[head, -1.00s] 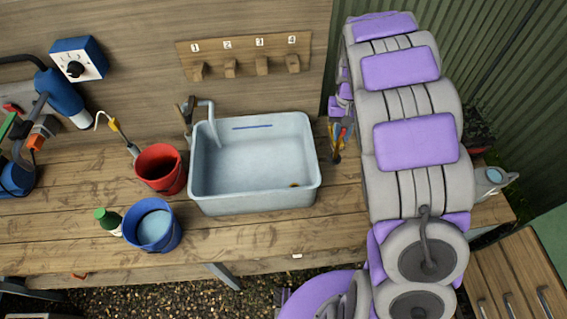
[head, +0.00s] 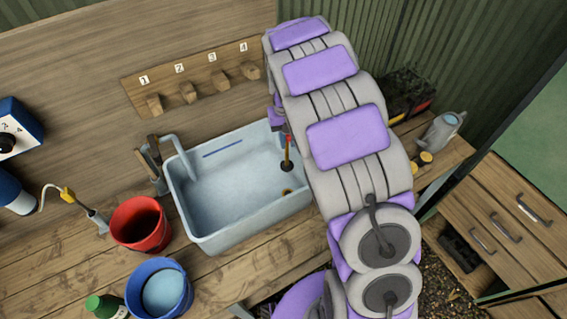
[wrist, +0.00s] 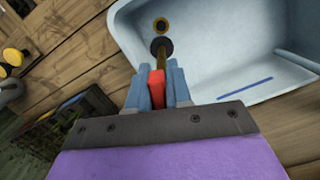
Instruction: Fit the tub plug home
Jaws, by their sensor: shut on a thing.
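The tub (head: 232,238) is a pale blue basin on the bench, with its tap (head: 180,152) at the left. The plug (head: 287,166) is a dark disc on a brown stem with a red handle. My gripper (wrist: 157,90) is shut on the red handle.
A red bucket (head: 140,224) and a blue bucket (head: 159,290) stand left of the tub. A rack (head: 195,80) of numbered pegs is on the wall behind. A watering can (head: 442,131) stands at the bench's right end, with drawers (head: 500,230) beyond.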

